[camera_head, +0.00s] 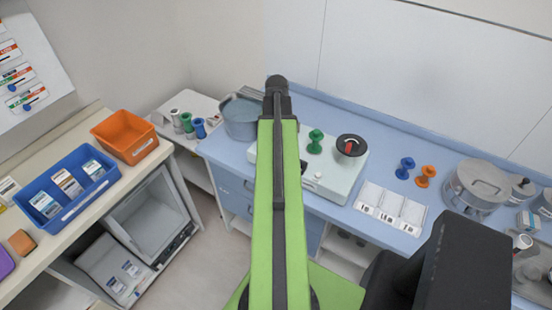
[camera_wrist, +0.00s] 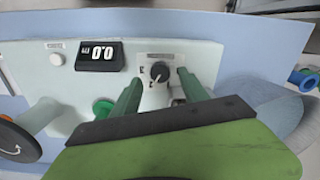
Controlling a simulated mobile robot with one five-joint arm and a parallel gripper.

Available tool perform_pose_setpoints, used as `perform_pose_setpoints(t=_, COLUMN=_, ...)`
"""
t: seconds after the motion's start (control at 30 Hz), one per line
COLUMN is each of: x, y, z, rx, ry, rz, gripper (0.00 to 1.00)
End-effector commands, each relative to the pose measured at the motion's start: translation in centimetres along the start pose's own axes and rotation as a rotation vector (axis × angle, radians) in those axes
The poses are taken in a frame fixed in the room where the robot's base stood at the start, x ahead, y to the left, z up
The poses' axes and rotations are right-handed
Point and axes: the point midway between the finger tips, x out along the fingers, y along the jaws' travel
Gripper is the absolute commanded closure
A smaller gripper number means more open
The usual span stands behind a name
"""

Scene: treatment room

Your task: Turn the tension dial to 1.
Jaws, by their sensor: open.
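The tension dial is a small dark knob (camera_wrist: 160,72) with a pale pointer line, on the pale front of a white device (camera_wrist: 85,85). My gripper (camera_wrist: 159,78) is open, with one green finger on each side of the knob in the wrist view. I cannot tell whether either finger touches it. The numbers around the knob are too small to read. A black display (camera_wrist: 99,57) beside it reads 0.0, upside down. In the head view the device (camera_head: 335,181) stands on the blue counter, and my arm hides the knob and gripper.
A green spool (camera_head: 315,142) and a black disc with a red handle (camera_head: 351,146) are on the device. A grey pot (camera_head: 241,119) stands left of it, a white compartment tray (camera_head: 390,207) right. Blue (camera_head: 405,167) and orange (camera_head: 426,175) spools stand further right.

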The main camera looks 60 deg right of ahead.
Motion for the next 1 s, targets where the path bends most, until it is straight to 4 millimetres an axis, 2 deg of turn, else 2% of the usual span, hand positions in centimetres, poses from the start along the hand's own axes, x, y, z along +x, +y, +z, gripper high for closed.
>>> perform_pose_setpoints(t=0.03, x=2.0, y=0.0, z=0.0, rx=0.0, ry=0.0, rz=0.0, gripper=0.48)
perform_pose_setpoints(t=0.13, x=3.1, y=0.0, z=0.0, rx=0.0, ry=0.0, rz=0.0, gripper=0.48)
perform_pose_setpoints(t=0.47, x=3.2, y=-0.1, z=0.0, rx=-0.001, ry=0.0, rz=0.0, gripper=0.48)
perform_pose_setpoints(t=0.87, x=3.2, y=-0.1, z=0.0, rx=-0.001, ry=0.0, rz=0.0, gripper=1.0)
perform_pose_setpoints(t=1.0, x=3.2, y=-0.1, z=0.3, rx=-0.002, ry=0.0, rz=0.0, gripper=1.0)
